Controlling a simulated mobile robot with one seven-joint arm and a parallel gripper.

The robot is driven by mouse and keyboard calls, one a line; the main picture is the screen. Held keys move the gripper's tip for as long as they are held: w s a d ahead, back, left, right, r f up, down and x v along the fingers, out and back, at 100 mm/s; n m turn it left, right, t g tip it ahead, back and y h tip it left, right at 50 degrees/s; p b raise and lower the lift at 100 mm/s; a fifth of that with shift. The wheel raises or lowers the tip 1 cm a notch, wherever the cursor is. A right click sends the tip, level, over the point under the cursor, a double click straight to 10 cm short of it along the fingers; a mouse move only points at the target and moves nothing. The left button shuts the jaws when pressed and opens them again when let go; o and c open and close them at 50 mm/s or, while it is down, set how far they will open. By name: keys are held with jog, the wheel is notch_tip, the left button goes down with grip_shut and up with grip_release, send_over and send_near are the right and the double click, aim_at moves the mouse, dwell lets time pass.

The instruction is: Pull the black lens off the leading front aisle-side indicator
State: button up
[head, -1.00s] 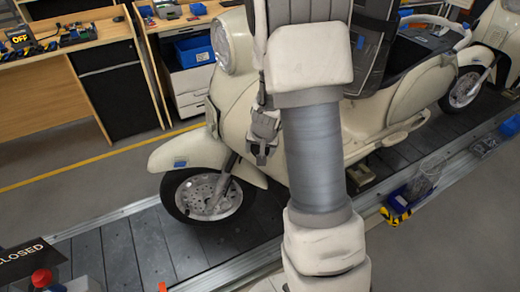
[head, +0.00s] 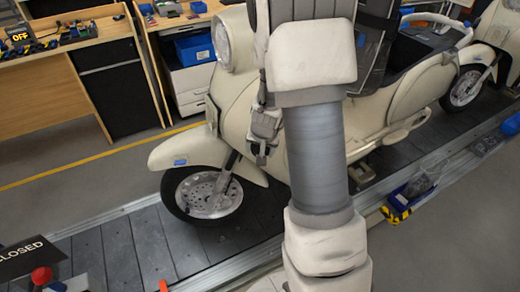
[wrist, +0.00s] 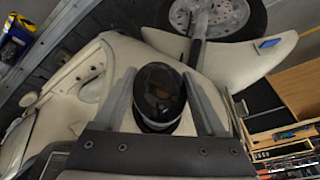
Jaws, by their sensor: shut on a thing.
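The black lens (wrist: 159,97) is a glossy dark dome in the middle of the wrist view. My gripper (wrist: 162,100) has one finger on each side of it and is shut on it. A pale rim shows at the lens edge; I cannot tell whether the lens is still seated on the indicator. In the head view my gripper (head: 261,157) is in front of the cream scooter's (head: 237,115) front body, above and right of the front wheel. The lens cannot be made out there.
The scooter stands on the dark slat conveyor (head: 135,250). Its front fender (head: 185,153) and headlight (head: 222,42) are close to my arm. Another scooter (head: 497,30) is at the back right. A workbench (head: 70,50) stands behind, beyond a clear floor strip.

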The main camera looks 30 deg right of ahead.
jog(key=shift+s+a, duration=0.55)
jog(key=shift+s, duration=0.25)
